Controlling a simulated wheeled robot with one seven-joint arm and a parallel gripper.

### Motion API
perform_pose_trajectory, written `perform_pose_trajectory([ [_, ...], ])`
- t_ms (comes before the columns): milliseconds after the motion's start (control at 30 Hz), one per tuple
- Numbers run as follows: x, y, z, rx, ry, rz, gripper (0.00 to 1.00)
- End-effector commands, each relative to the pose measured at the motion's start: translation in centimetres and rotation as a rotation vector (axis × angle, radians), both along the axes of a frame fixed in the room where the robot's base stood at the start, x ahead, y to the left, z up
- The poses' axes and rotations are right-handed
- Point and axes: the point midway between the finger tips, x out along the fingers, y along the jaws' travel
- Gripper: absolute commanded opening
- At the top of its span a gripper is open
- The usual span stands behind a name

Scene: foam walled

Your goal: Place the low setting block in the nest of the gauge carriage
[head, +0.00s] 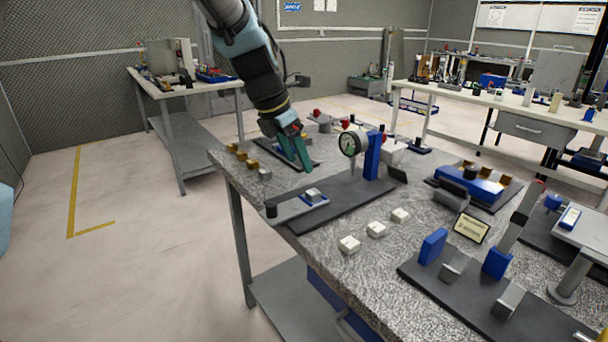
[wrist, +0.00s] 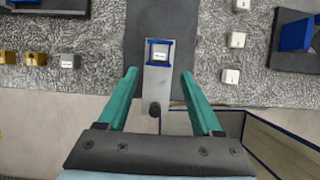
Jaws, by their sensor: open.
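The gauge carriage (head: 290,211) is a flat grey slide with a blue-edged nest (wrist: 148,52) and a black knob (wrist: 155,109) at its near end. A small grey block with a white label (head: 312,194) sits in the nest; it also shows in the wrist view (wrist: 159,60). Its label is too small to read, so I cannot tell whether it is the low setting block. Another labelled grey block (wrist: 69,60) stands at the end of a row with brass blocks (wrist: 35,58). My gripper (wrist: 159,72) is open and empty, its green fingers appearing on either side of the carriage.
The dial gauge (head: 349,144) on its blue post (head: 372,156) stands behind the carriage on a dark base (head: 345,205). Three white blocks (head: 376,229) lie to the right. A blue fixture (head: 470,187) is farther right. The bench's front edge is close to the carriage.

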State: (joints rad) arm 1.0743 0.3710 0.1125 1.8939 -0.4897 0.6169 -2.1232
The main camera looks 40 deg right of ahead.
Motion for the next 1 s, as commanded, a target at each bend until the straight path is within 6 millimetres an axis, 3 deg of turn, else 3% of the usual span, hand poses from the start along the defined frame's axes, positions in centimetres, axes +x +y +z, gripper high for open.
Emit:
perform_pose_trajectory([
  [200,0.1,0.7,1.9,-0.001,0.0,0.001,0.67],
  [467,0.1,0.9,2.1,0.0,-0.001,0.0,0.67],
  [567,0.9,1.9,1.9,0.007,-0.019,-0.019,0.67],
  [667,3.0,5.1,1.3,0.029,-0.077,-0.095,0.67],
  [767,5.8,10.5,0.3,0.073,-0.171,-0.24,0.67],
  [900,8.6,19.6,-1.3,0.161,-0.297,-0.506,0.67],
  [1000,9.2,26.0,-2.3,0.225,-0.364,-0.711,0.67],
])
